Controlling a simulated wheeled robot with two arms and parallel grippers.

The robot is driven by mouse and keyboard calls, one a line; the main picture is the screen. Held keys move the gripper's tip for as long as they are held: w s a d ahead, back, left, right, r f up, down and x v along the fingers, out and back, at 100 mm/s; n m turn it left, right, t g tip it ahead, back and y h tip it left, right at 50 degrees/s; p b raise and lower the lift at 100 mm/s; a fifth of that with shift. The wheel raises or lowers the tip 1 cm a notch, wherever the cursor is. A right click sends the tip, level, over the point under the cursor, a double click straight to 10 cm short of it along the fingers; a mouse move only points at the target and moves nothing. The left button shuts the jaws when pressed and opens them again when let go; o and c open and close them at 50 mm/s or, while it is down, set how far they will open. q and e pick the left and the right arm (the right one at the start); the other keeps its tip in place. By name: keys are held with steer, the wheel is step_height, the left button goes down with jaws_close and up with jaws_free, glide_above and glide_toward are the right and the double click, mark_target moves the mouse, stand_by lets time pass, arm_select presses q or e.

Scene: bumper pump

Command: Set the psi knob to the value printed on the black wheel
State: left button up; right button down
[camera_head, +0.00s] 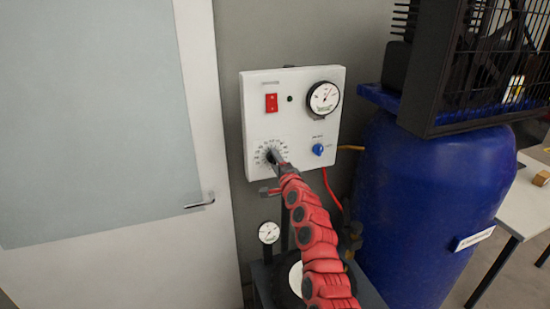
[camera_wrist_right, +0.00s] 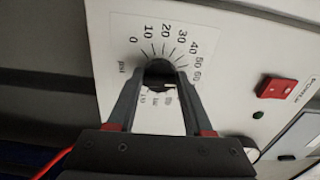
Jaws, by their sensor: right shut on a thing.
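The psi knob (camera_wrist_right: 159,73) is black and sits at the centre of a printed scale on a white control panel (camera_head: 255,110). My right gripper (camera_head: 275,158) is at the knob at the panel's lower left. In the wrist view its two fingers (camera_wrist_right: 158,86) are closed on the knob's sides. A small pale mark shows on the knob's lower right; part of the scale is hidden behind the fingers. The black wheel (camera_head: 285,287) with a pale centre stands low below the panel, mostly behind my right arm; its printed value cannot be read. My left gripper is out of view.
The panel also has a red switch (camera_head: 271,102), a gauge (camera_head: 323,98) and a blue knob (camera_head: 318,149). A smaller gauge (camera_head: 268,232) stands below. A blue barrel (camera_head: 430,190) is close on the right, a white door (camera_head: 110,250) on the left.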

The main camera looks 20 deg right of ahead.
steer(key=shift+f, duration=0.1)
stand_by(0.5)
steer(key=shift+c, duration=1.5)
jaws_free()
steer(key=shift+s, duration=0.1)
steer(key=s+b, duration=0.5)
steer(key=s, duration=1.2)
steer(key=shift+d+b, duration=0.3)
steer(key=shift+b, duration=0.1)
steer(key=shift+s, duration=0.1)
